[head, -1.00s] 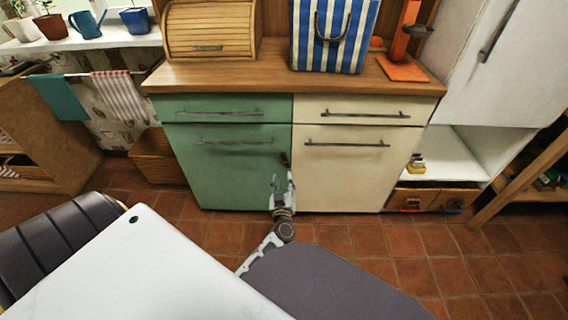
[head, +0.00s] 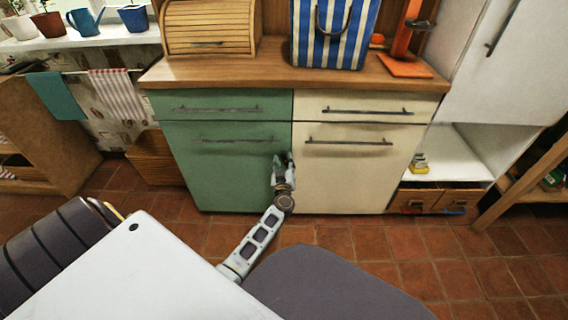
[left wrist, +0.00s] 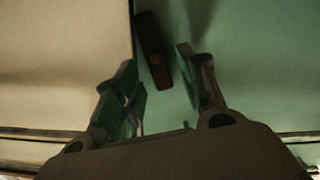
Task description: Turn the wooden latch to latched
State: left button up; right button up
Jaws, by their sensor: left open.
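The wooden latch (left wrist: 153,50) is a small dark brown bar with a round pivot. In the left wrist view it sits on the green door (left wrist: 250,60), beside the seam with the cream door (left wrist: 60,60), tilted a little from the seam's line. My left gripper (left wrist: 158,66) is open, with one finger on each side of the latch's near end; I cannot tell whether either touches it. In the head view my left gripper (head: 283,160) is at the green door near the seam and largely hides the latch. My right gripper is not in view.
Bar handles (head: 237,140) cross the doors above the gripper. The wooden counter (head: 220,74) holds a bread box (head: 208,30) and a striped bag (head: 334,32). Tiled floor lies before the cabinet.

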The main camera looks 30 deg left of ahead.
pick_arm(q)
jog(key=shift+w+a, duration=0.2)
jog(key=shift+w, duration=0.1)
grip_shut()
